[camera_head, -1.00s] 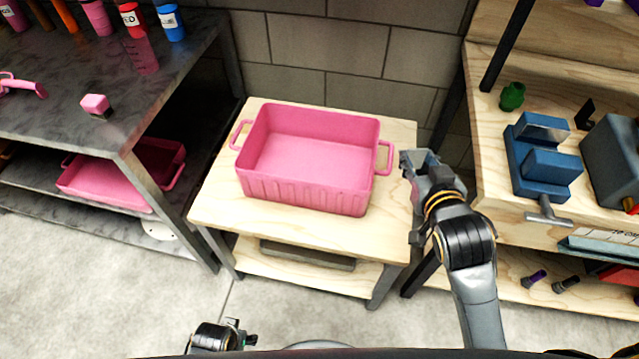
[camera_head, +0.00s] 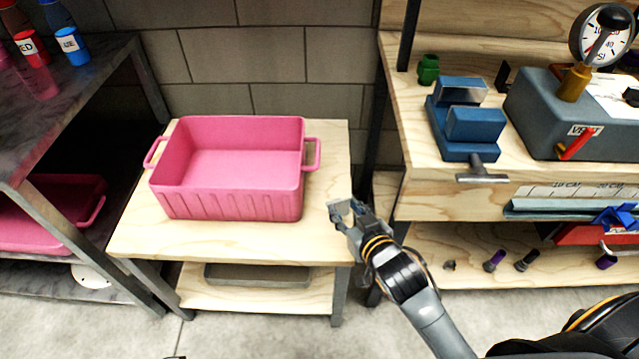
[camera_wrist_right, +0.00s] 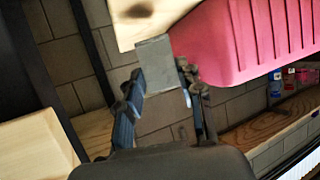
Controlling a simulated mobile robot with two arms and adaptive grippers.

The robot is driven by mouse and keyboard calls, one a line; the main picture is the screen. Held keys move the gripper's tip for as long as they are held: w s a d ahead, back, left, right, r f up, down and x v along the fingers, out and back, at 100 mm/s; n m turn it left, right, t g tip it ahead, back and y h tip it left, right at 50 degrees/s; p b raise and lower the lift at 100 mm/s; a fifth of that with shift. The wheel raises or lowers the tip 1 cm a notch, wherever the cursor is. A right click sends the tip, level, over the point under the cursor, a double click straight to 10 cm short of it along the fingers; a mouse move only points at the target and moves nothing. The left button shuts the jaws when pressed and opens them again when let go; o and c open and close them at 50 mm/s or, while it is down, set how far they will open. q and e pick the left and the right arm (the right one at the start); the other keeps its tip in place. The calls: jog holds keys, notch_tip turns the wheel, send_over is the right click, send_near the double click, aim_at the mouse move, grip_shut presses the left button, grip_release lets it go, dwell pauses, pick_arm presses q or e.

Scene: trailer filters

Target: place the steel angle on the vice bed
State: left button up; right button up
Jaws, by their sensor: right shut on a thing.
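The blue vice (camera_head: 470,125) stands on the wooden workbench at the right in the head view, its T-handle (camera_head: 482,174) toward the front. The vice bed is mostly hidden between the blue blocks. My right gripper (camera_head: 345,212) is over the right edge of the small table, apart from the vice and to its lower left. In the right wrist view, my right gripper (camera_wrist_right: 164,98) is shut on a flat grey metal piece, the steel angle (camera_wrist_right: 157,62), which sticks out beyond the fingertips. Its full shape does not show. My left gripper is out of view.
A pink bin (camera_head: 235,200) stands on the small table (camera_head: 200,238). A green part (camera_head: 428,69) and a black bracket (camera_head: 503,76) flank the vice. A grey gauge unit (camera_head: 540,115) is right of it. The bench's front edge (camera_head: 440,206) lies between gripper and vice.

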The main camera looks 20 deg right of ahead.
jog(key=w, duration=0.6)
jog(key=w+b, duration=0.1)
jog(key=w, duration=0.2)
jog(key=shift+w+a, duration=0.4)
jog(key=shift+w, duration=0.65)
notch_tip(320, 180, down, 3)
jog(key=shift+w+f+b, duration=0.1)
jog(key=shift+w+b, duration=0.05)
jog(key=shift+b, duration=0.8)
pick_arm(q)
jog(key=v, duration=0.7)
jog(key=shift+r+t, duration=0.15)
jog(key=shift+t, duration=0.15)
pick_arm(e)
jog(key=shift+a+f, duration=0.1)
jog(key=shift+f, duration=0.05)
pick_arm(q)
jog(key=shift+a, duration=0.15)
pick_arm(e)
jog(key=shift+f, duration=0.1)
jog(key=o, duration=1.2)
